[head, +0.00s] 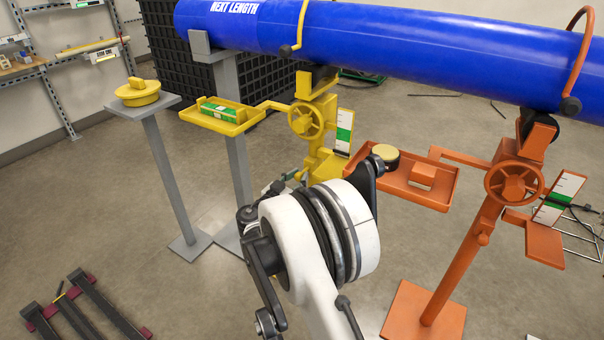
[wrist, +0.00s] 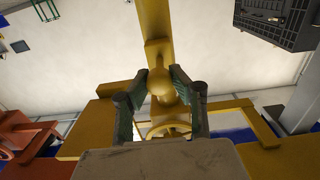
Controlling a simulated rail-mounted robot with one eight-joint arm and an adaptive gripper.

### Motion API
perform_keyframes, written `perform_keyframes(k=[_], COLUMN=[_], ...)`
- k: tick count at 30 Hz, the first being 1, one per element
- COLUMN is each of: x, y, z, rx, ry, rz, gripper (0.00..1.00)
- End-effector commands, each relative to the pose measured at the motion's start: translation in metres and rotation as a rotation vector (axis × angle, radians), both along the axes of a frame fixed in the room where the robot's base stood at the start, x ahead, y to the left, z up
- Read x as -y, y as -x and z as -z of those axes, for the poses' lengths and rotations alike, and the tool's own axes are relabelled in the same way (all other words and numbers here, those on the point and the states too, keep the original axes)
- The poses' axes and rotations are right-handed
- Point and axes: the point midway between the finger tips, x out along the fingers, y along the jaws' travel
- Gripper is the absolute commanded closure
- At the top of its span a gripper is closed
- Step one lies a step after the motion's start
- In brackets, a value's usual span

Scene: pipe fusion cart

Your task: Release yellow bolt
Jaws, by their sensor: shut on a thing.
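The yellow bolt (wrist: 160,80) shows in the middle of the wrist view as a rounded yellow knob against a yellow post (wrist: 153,22). My gripper (wrist: 161,88) has a dark green finger on each side of the knob and is shut on it. In the head view my white arm link hides most of the gripper and the bolt. The yellow stand (head: 322,140) stands just beyond the arm, with a yellow handwheel (head: 306,120) and a white-and-green gauge plate on it.
A long blue pipe (head: 400,45) crosses above the stands. A yellow tray (head: 238,127) holds a green item. The orange stand (head: 466,245) and its tray (head: 440,191) are close on the right. A grey pedestal (head: 165,170) carries a yellow cap (head: 137,93) at the left.

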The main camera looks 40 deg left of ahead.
Motion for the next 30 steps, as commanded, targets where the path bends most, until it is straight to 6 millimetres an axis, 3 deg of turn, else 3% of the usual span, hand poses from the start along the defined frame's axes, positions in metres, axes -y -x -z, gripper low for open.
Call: perform_keyframes(k=[8,9,13,23,30], x=[0.001,0.001,0.001,0.001,0.004], y=[0.006,0.006,0.005,0.008,0.041], z=[0.001,0.001,0.0,0.0,0.0], rx=[0.0,0.0,0.0,0.0,0.0], ry=[0.0,0.0,0.0,0.0,0.0], rz=[0.0,0.0,0.0,-0.001,-0.004], gripper=[1.0,0.76,0.58,0.57,0.57])
